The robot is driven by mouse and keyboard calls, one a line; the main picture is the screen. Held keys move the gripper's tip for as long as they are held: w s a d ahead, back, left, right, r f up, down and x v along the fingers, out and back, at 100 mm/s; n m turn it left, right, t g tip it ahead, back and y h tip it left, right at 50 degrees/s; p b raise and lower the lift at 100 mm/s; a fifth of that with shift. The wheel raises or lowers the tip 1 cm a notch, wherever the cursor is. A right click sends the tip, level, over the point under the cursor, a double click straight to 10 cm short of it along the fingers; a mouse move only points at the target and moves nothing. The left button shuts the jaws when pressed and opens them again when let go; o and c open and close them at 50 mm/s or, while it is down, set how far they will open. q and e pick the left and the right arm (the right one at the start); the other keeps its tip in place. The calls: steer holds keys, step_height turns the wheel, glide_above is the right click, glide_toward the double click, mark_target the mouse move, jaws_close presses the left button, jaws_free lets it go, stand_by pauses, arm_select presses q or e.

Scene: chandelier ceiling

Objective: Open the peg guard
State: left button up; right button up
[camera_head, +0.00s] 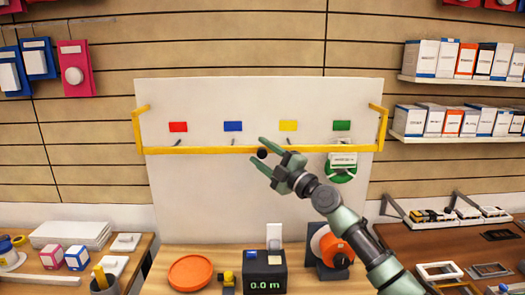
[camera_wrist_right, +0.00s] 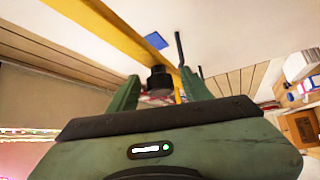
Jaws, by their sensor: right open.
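The peg guard (camera_head: 205,150) is a yellow bar across the white board (camera_head: 210,110), with yellow end arms reaching up to brackets at both sides. It also shows in the wrist view (camera_wrist_right: 107,30). A black knob (camera_head: 262,154) sits near the middle of the bar; it shows in the wrist view too (camera_wrist_right: 159,79). My right gripper (camera_head: 259,150) is open, its green fingers on either side of the knob. I cannot tell whether they touch it. Pegs show just above the bar. My left gripper is not in view.
Red, blue, yellow (camera_head: 289,126) and green labels sit above the pegs. A green item with a white tag (camera_head: 342,165) hangs at the right peg. Below are an orange dish (camera_head: 190,272), a black display box (camera_head: 265,272) and an orange tape roll (camera_head: 332,248).

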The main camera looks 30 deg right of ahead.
jaws_close()
steer(key=shift+d+r, duration=0.1)
steer(key=shift+r, duration=0.1)
stand_by(1.2)
